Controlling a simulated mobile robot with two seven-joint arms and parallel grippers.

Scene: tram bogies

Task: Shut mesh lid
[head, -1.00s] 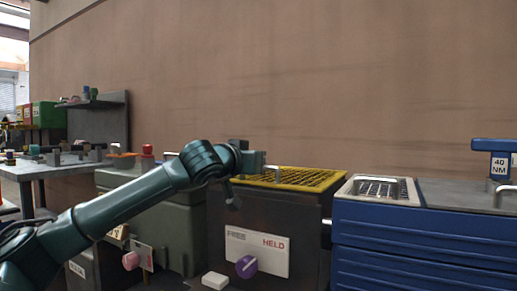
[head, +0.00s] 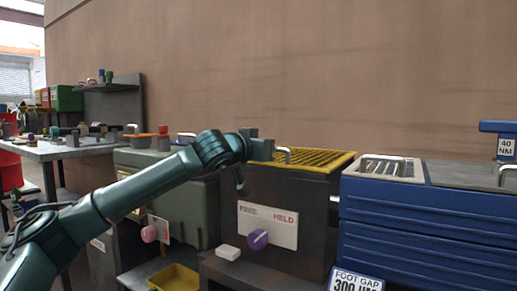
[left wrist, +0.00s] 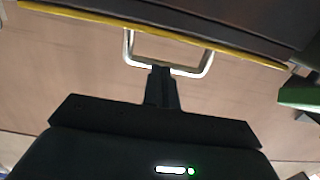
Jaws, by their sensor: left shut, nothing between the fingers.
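The yellow mesh lid (head: 312,159) lies about level on top of a dark box (head: 315,215) in the head view. A pale metal handle (head: 285,152) stands at its left end. My left gripper (head: 270,150) is shut and empty beside this handle. In the left wrist view the lid shows as a yellow edge (left wrist: 230,47), with the U-shaped handle (left wrist: 207,62) below it. The shut fingertips (left wrist: 161,70) are at the handle's crossbar; I cannot tell if they touch it. My right gripper is not in view.
The box front has a FREE/HELD plate (head: 267,222) with a purple knob (head: 257,239). A green-grey case (head: 190,215) stands left of it, partly behind my arm. A blue drawer cabinet (head: 430,230) stands close on the right. A brown wall rises behind.

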